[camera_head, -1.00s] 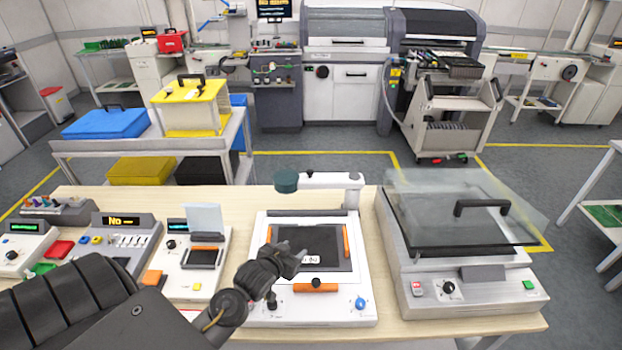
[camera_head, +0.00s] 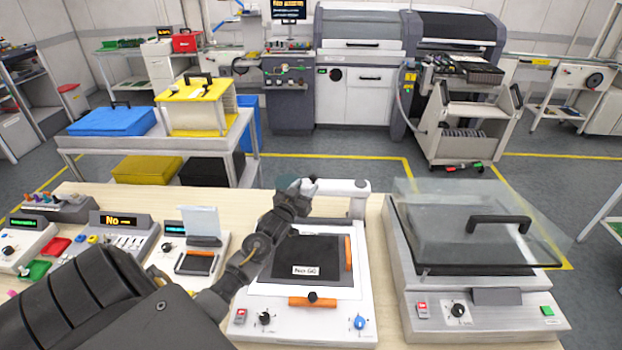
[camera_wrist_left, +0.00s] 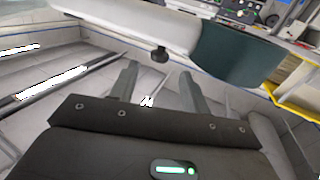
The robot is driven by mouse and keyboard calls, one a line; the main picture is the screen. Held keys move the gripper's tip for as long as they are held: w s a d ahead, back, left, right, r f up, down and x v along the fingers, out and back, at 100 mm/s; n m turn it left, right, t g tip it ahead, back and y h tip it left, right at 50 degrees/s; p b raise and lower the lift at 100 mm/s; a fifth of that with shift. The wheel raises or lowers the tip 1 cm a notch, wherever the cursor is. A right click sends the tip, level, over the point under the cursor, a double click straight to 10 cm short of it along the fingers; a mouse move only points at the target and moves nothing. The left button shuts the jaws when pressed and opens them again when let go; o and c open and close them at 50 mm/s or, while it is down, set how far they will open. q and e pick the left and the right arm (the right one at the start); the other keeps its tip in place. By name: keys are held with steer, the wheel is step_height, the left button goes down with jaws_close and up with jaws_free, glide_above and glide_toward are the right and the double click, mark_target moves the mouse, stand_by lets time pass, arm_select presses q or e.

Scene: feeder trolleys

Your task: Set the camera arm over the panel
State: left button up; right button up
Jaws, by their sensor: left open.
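The camera arm (camera_head: 345,187) is a white bar on a post at the back of the panel station, with a dark green head at its left end. The head is mostly hidden behind my left gripper (camera_head: 306,187) in the head view. The dark panel (camera_head: 308,247) lies in the white station, in front of the arm. In the left wrist view the white bar (camera_wrist_left: 135,22) crosses the top, with the green head (camera_wrist_left: 238,52) at right and a black knob (camera_wrist_left: 159,55) on its edge. My open left fingers (camera_wrist_left: 158,88) are either side of the knob's line, apparently short of it.
A glass-lidded machine (camera_head: 480,290) stands close on the right. Small control boxes (camera_head: 120,235) fill the bench at left. A trolley with a blue case (camera_head: 112,122) and a yellow box (camera_head: 195,107) stands behind the bench. Bare wood shows behind the station's left side.

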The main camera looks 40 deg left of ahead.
mark_target(312, 179)
arm_select(q)
steer(key=x, duration=0.3)
steer(key=shift+w+r, duration=0.1)
steer(key=shift+w, duration=0.1)
steer(key=shift+w+a+p, duration=0.1)
steer(key=shift+w+p, duration=0.2)
steer(key=shift+w, duration=0.15)
jaws_close()
